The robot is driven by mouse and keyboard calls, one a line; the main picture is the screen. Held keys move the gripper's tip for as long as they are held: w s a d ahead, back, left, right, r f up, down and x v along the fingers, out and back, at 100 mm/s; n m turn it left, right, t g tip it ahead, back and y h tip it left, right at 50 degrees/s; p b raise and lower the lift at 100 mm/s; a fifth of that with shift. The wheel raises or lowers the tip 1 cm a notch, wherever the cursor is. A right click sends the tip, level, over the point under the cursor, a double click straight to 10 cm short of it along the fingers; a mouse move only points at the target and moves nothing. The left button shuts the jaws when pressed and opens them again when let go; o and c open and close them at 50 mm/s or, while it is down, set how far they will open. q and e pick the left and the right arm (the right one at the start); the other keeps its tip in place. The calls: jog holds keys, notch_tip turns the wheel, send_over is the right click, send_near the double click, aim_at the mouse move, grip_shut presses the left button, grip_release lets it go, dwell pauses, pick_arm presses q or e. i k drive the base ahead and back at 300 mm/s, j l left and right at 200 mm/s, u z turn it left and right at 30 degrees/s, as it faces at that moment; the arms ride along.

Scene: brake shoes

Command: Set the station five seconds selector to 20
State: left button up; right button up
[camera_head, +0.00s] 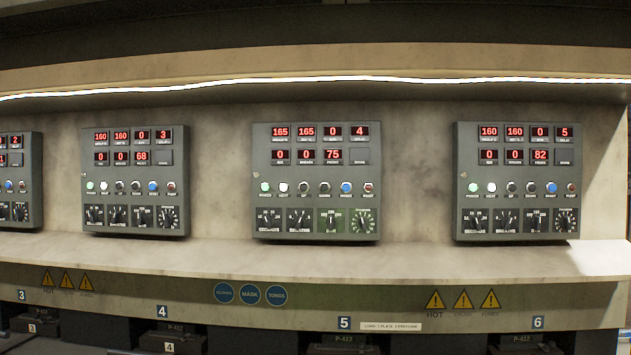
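The lettering under the left dials seems to read SECONDS, but scale numbers and pointer settings are too small to read. Neither of my grippers is in view.
Similar panels stand left (136,180) and right (516,182), above labels 4 (162,312) and 6 (538,322). Another panel (20,180) is cut off at the left edge. A bare ledge (300,258) projects below the panels, with warning signs (463,299) on its front.

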aim_at(268, 222)
jog(key=i+l, duration=0.2)
jog(key=l, duration=0.15)
jog(key=i+l+u, duration=0.1)
jog(key=l, duration=0.25)
jog(key=i+l, duration=0.3)
jog(key=l+u, duration=0.05)
jog(key=l, duration=0.05)
